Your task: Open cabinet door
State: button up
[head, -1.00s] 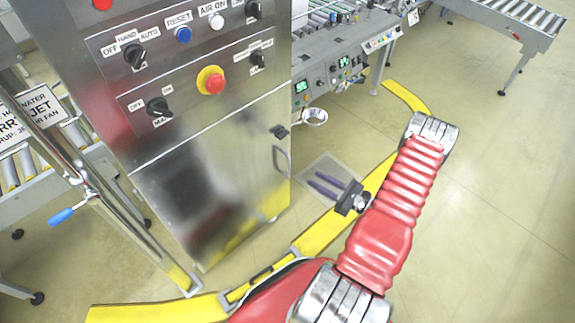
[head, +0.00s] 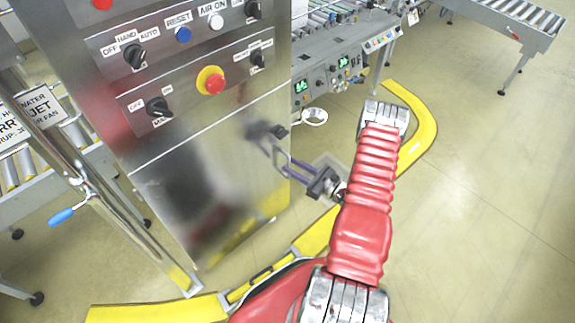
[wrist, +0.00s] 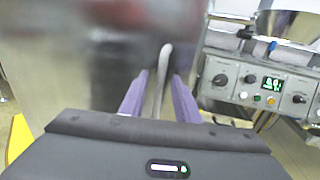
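The stainless steel cabinet door (head: 190,190) is shut, below the control panel. In the wrist view its slim metal handle (wrist: 166,56) stands upright in the middle. My gripper (head: 265,137) is open, its purple fingers reaching to the right side of the door. In the wrist view the fingers (wrist: 160,78) lie on either side of the handle, with gaps between. I cannot tell whether either finger touches it. In the head view the fingers largely cover the handle.
A control panel (head: 195,70) with knobs and a red stop button (head: 214,83) is above the door. A conveyor machine (head: 345,65) stands behind on the right. A yellow floor strip (head: 415,125) curves around the cabinet. The floor on the right is clear.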

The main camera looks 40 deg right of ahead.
jog(key=shift+x, duration=1.2)
jog(key=shift+c, duration=0.2)
grip_shut()
